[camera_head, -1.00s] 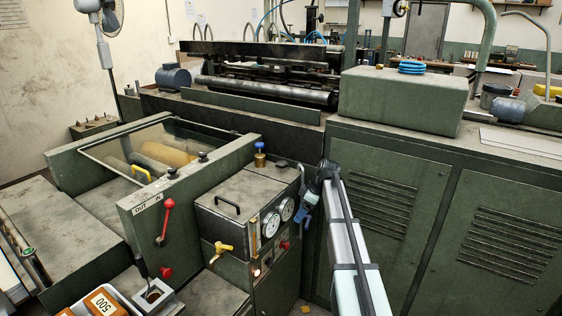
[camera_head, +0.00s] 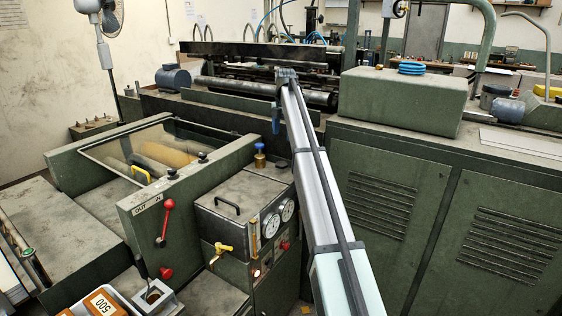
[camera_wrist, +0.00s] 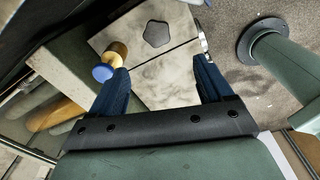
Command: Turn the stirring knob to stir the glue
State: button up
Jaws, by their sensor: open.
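A dark five-lobed knob (camera_wrist: 157,33), which looks like the stirring knob, sits on the grey top of the glue unit in the wrist view. In the head view my gripper (camera_head: 276,118) is raised above the back of the glue unit (camera_head: 240,192). Whether it is centred over the knob I cannot tell.
A brass fitting with a blue cap (camera_head: 260,157) stands on the unit's top; in the wrist view the fitting (camera_wrist: 108,66) appears close to the left finger. Gauges (camera_head: 271,224), a yellow valve (camera_head: 220,250) and a red lever (camera_head: 166,220) are at the front. A green cabinet (camera_head: 395,160) stands right.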

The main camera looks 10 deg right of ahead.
aim_at(281, 164)
jog(key=shift+n, duration=0.3)
jog(key=f, duration=1.3)
jog(key=shift+w+a, duration=0.35)
jog(key=c, duration=1)
